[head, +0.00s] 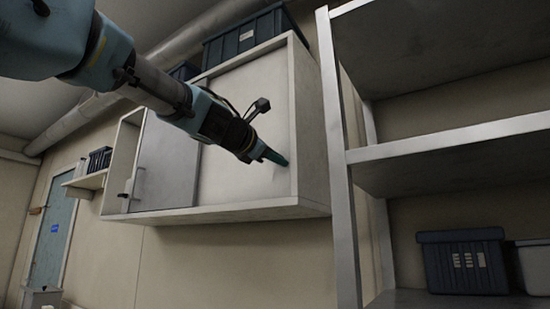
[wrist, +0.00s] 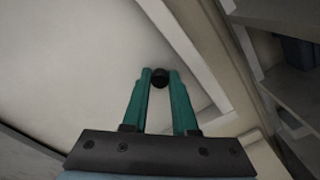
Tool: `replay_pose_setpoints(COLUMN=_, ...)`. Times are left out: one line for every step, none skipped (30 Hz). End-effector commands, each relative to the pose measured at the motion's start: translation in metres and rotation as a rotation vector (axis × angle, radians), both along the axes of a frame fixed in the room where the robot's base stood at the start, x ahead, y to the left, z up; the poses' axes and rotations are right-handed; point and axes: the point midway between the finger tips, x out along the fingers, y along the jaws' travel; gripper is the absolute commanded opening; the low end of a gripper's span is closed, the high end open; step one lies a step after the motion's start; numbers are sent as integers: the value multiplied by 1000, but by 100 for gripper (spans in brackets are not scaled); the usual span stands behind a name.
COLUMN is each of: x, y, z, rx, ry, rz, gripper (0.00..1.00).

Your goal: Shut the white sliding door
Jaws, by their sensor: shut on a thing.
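The white sliding door (head: 238,178) is the right-hand panel of a wall cabinet (head: 310,150). Its right edge is near the cabinet's right side wall. A grey door (head: 166,165) stands to its left. My gripper (head: 284,161) reaches the white door near its right edge. In the wrist view, the teal fingers of my gripper (wrist: 160,76) are shut on a small dark round knob (wrist: 160,78) on the white door (wrist: 75,65). The fingers hide part of the knob, and in the head view they hide it wholly.
The cabinet's far left part is open, beside the grey door and its handle (head: 127,195). Dark bins (head: 243,36) stand on top. A metal shelf rack (head: 345,180) rises close to the cabinet's right, with a dark lidded bin (head: 463,262) low down.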

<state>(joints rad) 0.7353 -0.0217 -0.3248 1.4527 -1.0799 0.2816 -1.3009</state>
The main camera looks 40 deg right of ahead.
Motion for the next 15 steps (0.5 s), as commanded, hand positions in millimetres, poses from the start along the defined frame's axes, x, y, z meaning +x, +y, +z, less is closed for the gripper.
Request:
replay_pose_setpoints(x=-5, y=-2, z=-2, rx=3, ry=1, rz=-12, gripper=0)
replay_pose_setpoints(x=-6, y=-2, z=-2, rx=3, ry=1, rz=-12, gripper=0)
replay_pose_setpoints(x=-6, y=-2, z=-2, rx=4, ry=1, rz=-13, gripper=0)
replay_pose_setpoints(x=-6, y=-2, z=-2, rx=4, ry=1, rz=-14, gripper=0)
replay_pose_setpoints(x=-6, y=-2, z=-2, rx=4, ry=1, rz=-14, gripper=29)
replay_pose_setpoints(x=-7, y=-2, z=-2, rx=5, ry=1, rz=-15, gripper=33)
replay_pose_setpoints(x=-7, y=-2, z=-2, rx=4, ry=1, rz=-14, gripper=37)
replay_pose_setpoints(x=-6, y=-2, z=-2, rx=4, ry=1, rz=-14, gripper=40)
replay_pose_setpoints(x=-6, y=-2, z=-1, rx=3, ry=1, rz=-13, gripper=44)
replay_pose_setpoints(x=-6, y=-2, z=-1, rx=3, ry=1, rz=-13, gripper=48)
replay_pose_setpoints(x=-6, y=-2, z=-1, rx=3, ry=1, rz=-13, gripper=51)
replay_pose_setpoints(x=-5, y=-2, z=-1, rx=3, ry=1, rz=-11, gripper=56)
replay_pose_setpoints(x=-5, y=-2, z=-1, rx=3, ry=1, rz=-11, gripper=57)
replay_pose_setpoints(x=-5, y=-2, z=-1, rx=2, ry=1, rz=-11, gripper=57)
replay_pose_setpoints(x=-5, y=-2, z=-1, rx=2, ry=1, rz=-11, gripper=57)
